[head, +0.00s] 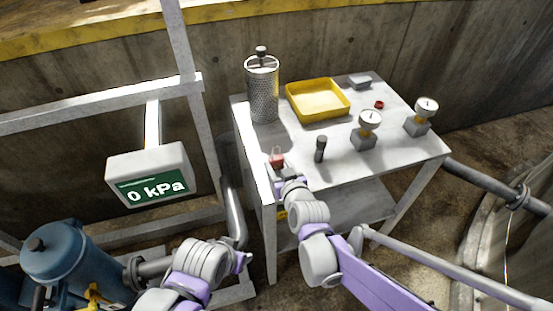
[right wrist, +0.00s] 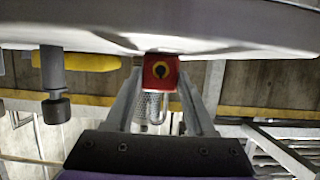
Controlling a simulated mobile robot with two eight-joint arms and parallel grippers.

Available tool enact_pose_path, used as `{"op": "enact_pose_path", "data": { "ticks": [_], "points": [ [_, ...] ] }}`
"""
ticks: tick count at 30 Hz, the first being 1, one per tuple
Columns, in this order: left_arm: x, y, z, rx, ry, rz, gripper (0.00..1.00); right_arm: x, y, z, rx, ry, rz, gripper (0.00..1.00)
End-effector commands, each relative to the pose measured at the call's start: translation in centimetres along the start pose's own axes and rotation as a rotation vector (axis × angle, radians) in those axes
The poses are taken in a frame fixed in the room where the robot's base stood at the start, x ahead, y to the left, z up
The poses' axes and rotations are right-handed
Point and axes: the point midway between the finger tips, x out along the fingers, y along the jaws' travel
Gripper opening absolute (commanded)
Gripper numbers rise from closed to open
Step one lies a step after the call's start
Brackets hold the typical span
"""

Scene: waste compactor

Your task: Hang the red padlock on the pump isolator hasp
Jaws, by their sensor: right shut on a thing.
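The red padlock (head: 277,160) is at the left front edge of the white table, at the tip of my right gripper (head: 284,171). In the right wrist view the red padlock body (right wrist: 160,72), with a dark keyhole on a yellow disc, sits between the two fingers of my right gripper (right wrist: 160,80). The gripper is shut on it. Its pale shackle (right wrist: 156,108) shows beyond the body. My left arm is low in the head view; its jaws are not clear. I cannot make out the pump isolator hasp.
The white table (head: 395,158) bears a mesh cylinder (head: 263,95), a yellow tray (head: 343,110), a dark torch-like cylinder (head: 320,149) and two gauges (head: 369,121). A blue pump (head: 72,262) stands at lower left, below the 0 kPa display (head: 150,175) and grey rails.

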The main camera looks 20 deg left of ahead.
Motion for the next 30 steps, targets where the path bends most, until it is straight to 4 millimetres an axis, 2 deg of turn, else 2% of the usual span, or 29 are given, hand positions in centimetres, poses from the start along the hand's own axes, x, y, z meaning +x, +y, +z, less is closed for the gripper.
{"op": "enact_pose_path", "data": {
  "ticks": [30],
  "points": [
    [-3.2,0.0,-1.9,0.0,0.012,0.0,0.51,-1.6,0.0,-4.4,-0.001,0.001,0.0,0.1]
  ]
}}
